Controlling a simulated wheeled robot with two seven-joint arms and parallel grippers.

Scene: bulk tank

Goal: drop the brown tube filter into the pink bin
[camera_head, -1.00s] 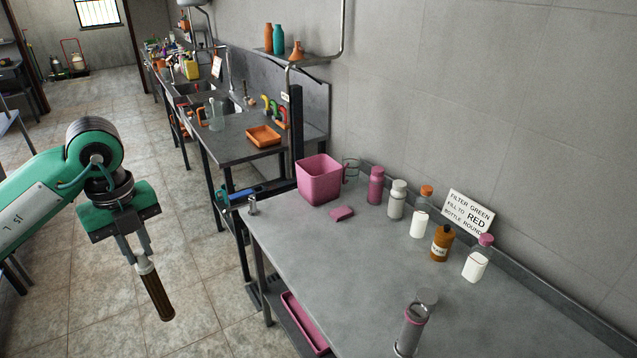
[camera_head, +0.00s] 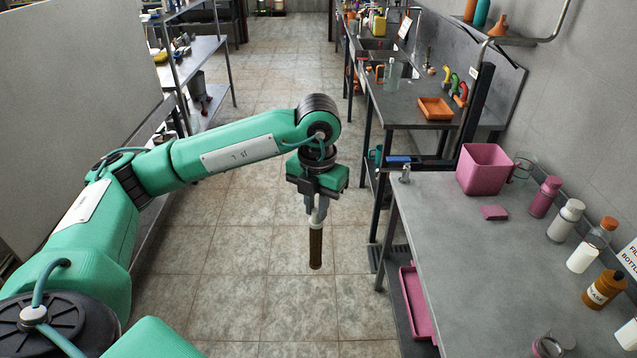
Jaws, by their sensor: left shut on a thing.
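The brown tube filter (camera_head: 316,247) hangs upright below my left gripper (camera_head: 317,207), with a pale top end between the fingers. My left gripper is shut on it, over the tiled floor and left of the grey table. The pink bin (camera_head: 482,171) stands on the table's far left part, open side up. The gripper is to the left of the bin and well apart from it. My right gripper is not in view.
The grey table (camera_head: 470,250) has a pink block (camera_head: 495,213) in front of the bin and a small metal fitting (camera_head: 405,174) at its corner. Several bottles, such as a pink one (camera_head: 544,198), line the wall side. A pink tray (camera_head: 417,303) sits below. The floor aisle is free.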

